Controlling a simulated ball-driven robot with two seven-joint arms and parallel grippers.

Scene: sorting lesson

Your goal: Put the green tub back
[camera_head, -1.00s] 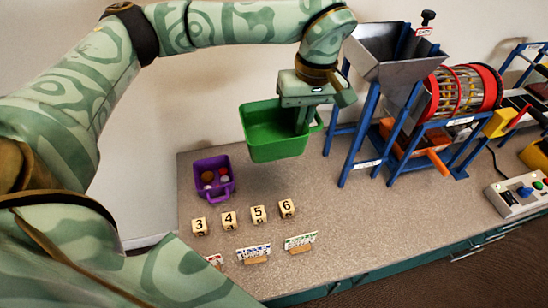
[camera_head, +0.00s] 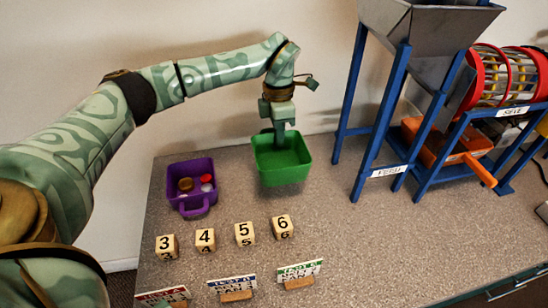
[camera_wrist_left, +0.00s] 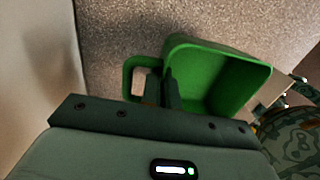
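The green tub (camera_head: 283,172) is upright and empty at the back of the table, in front of the wall, right of the purple tub (camera_head: 191,186). My left gripper (camera_head: 279,132) comes down from above at its back side and is shut on it. In the left wrist view, the fingers (camera_wrist_left: 163,90) close at the tub's (camera_wrist_left: 225,75) edge, by its handle loop. Whether the tub touches the table cannot be told for sure. My right gripper is not in view.
The purple tub holds a few small round items. Number blocks (camera_head: 205,240) stand in a row in front, with label cards (camera_head: 232,286) nearer still. A blue-framed hopper stand (camera_head: 392,120) and a red sieve drum (camera_head: 500,75) stand to the right. The table's middle is clear.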

